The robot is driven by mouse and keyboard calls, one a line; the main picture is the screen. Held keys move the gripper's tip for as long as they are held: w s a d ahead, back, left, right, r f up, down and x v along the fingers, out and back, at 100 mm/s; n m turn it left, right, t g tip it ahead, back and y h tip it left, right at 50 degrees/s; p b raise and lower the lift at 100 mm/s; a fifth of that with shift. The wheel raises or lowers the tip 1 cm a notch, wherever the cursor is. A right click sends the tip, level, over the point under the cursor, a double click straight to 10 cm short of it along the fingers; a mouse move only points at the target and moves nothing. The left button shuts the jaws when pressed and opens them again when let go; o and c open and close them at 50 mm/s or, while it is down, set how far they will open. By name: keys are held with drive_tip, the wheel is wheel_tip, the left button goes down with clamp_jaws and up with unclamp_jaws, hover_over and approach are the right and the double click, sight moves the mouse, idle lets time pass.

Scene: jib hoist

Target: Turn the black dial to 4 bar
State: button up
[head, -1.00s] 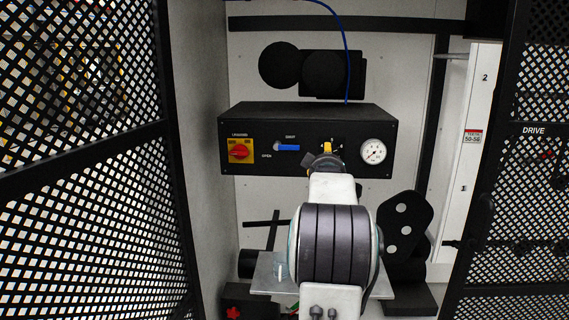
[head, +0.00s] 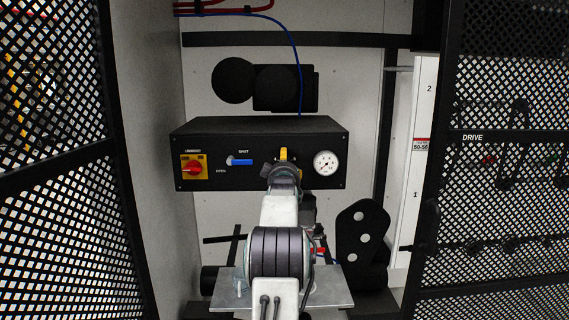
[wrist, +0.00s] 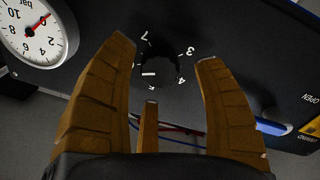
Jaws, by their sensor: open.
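The black dial (wrist: 160,68) is in the middle of the wrist view, with white numerals around it, including 7, 3 and 4. A short white mark shows on its face; I cannot tell for sure which numeral it points to. My gripper (wrist: 162,58) is open, its brown fingers spread on either side of the dial with a third finger below. No finger clearly touches it. In the head view my gripper (head: 284,157) is at the front of the black control box (head: 240,140) and hides the dial. The white pressure gauge (head: 326,163) is just right; its red needle (wrist: 38,25) shows in the wrist view.
A red rotary switch on a yellow plate (head: 194,167) and a blue lever (head: 241,162) sit left of my gripper on the box. Mesh doors (head: 60,170) flank the cabinet. A blue hose (head: 297,65) runs above the box.

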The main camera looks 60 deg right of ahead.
drive_tip(key=shift+w+d, duration=0.35)
drive_tip(key=shift+d, duration=0.3)
drive_tip(key=shift+c, duration=0.4)
drive_tip(key=c, duration=1.1)
drive_tip(key=shift+a+n+b, duration=0.15)
drive_tip(key=shift+n+b, duration=1.4)
drive_tip(key=shift+n, duration=2.25)
drive_tip(key=shift+w+r, duration=0.1)
